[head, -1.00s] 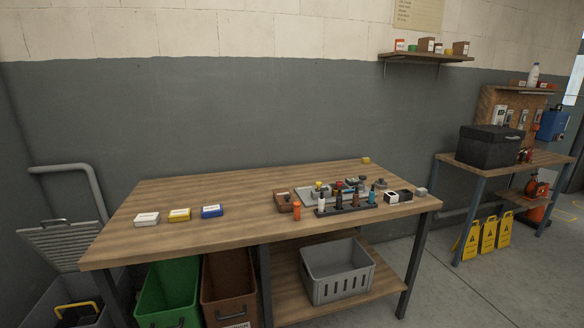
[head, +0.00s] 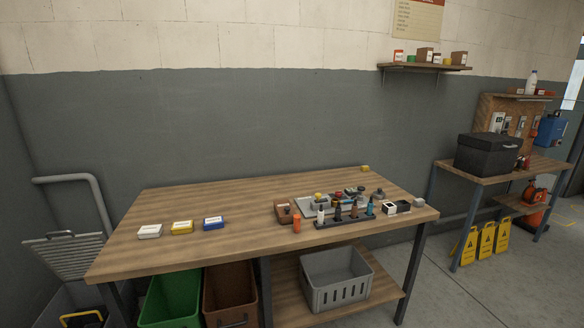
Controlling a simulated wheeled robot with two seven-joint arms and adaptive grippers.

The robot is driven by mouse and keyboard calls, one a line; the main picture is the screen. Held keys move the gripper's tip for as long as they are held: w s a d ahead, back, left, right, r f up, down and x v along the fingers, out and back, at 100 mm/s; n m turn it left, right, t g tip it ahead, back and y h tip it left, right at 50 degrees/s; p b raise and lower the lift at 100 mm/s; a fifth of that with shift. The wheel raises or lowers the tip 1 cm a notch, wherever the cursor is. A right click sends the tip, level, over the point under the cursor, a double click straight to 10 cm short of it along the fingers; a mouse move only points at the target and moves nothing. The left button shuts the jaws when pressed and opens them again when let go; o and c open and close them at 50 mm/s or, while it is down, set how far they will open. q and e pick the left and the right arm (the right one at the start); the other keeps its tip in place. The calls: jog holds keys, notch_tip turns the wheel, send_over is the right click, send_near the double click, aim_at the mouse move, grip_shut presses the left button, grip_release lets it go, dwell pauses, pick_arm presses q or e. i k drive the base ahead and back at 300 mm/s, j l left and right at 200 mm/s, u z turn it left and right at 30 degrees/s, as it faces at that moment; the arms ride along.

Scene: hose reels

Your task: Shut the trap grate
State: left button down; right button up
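The trap grate (head: 66,256) is a grey slatted panel at the far left of the head view, beside the table's left end. It stands raised and tilted, with a small dark handle at its top edge. Below it is a grey open-topped trap or bin (head: 62,302), partly cut off by the bottom of the picture, with a black and yellow object (head: 84,318) in it. A grey pipe (head: 75,179) bends down behind the grate. Neither of my grippers shows in the head view.
A wooden workbench (head: 250,237) fills the middle, carrying small boxes, bottles and a tray. Under it stand a green bin (head: 172,299), a brown bin (head: 230,292) and a grey crate (head: 336,277). Yellow signs (head: 487,244) stand at right by a second table. Floor between the tables is clear.

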aim_at(28, 246)
jog(key=u, duration=1.65)
jog(key=i+l+z, duration=0.25)
jog(key=i, duration=0.55)
jog(key=j, duration=0.1)
